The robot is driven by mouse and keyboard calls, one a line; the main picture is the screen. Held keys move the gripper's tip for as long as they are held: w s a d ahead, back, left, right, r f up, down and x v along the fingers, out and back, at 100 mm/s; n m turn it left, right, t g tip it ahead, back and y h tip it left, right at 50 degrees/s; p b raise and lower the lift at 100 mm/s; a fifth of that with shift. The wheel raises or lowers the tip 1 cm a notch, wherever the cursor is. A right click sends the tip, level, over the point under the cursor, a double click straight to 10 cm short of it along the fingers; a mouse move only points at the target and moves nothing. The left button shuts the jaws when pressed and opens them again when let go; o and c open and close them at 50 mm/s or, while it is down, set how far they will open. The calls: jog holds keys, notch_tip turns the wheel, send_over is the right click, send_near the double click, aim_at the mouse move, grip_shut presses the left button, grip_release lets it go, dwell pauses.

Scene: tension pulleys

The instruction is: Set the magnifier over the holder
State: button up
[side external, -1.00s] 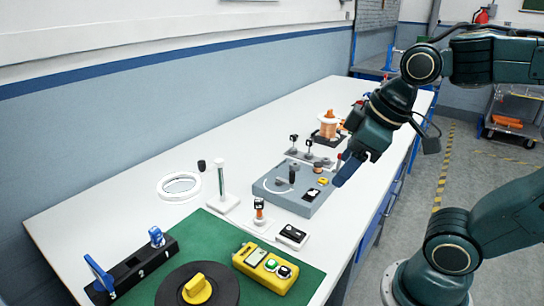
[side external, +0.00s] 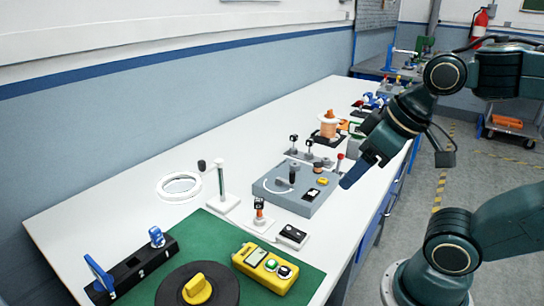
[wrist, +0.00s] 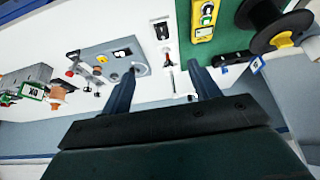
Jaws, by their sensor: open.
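A white ring with a clear middle, which looks like the magnifier (side external: 161,190), appears at the left of the white table in the side view. A black knob (side external: 202,165) shows just above its right edge; I cannot tell whether they are joined. Right of the ring stands a thin upright post on a white square base, likely the holder (side external: 222,204). The ring is beside the post, not over it. My gripper (side external: 354,176) is open and empty near the table's right edge, well right of both. In the wrist view its two fingers (wrist: 160,88) are apart with nothing between them.
A grey panel block (side external: 300,202) with knobs lies between my gripper and the post. A yellow button box (side external: 265,262) and a black disc with a yellow knob (side external: 197,290) rest on a green mat (side external: 222,225). A copper spool (side external: 327,125) stands farther back.

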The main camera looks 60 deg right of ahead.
dwell(0.4)
jog(key=shift+r, duration=0.1)
jog(key=c, duration=0.5)
jog(key=w+a+r+n+g, duration=0.1)
jog(key=w+r, duration=0.4)
jog(key=w, duration=0.4)
jog(key=w+a+r+n+g, duration=0.1)
jog(key=w+r+g, duration=0.1)
jog(key=w+r, duration=0.45)
jog(key=n+g, duration=0.3)
send_over(200, 161)
notch_tip(200, 161, down, 5)
jog(key=shift+r, duration=0.2)
jog(key=shift+f, duration=0.2)
jog(key=shift+f, duration=6.7)
